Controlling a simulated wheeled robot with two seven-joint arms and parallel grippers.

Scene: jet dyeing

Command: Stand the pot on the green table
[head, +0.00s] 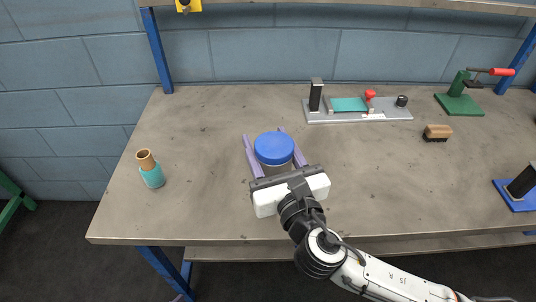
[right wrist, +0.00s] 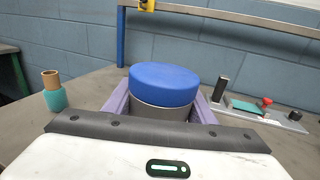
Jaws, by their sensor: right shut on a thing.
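The pot (head: 273,148) is a dark grey cylinder with a wide blue lid, upright over the grey-brown worktable (head: 215,205). My right gripper (head: 264,133) reaches in from the front, and its two purple fingers are shut on the pot from both sides. In the right wrist view the pot (right wrist: 165,88) stands between the fingers; its lower part is hidden by the gripper body. I cannot tell whether its base touches the tabletop. My left gripper is not in view.
A grey fixture with a teal pad (head: 350,106), a green clamp (head: 461,100), a brush (head: 437,132) and a blue-based stand (head: 520,190) are toward the back and right. The table's left front is clear.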

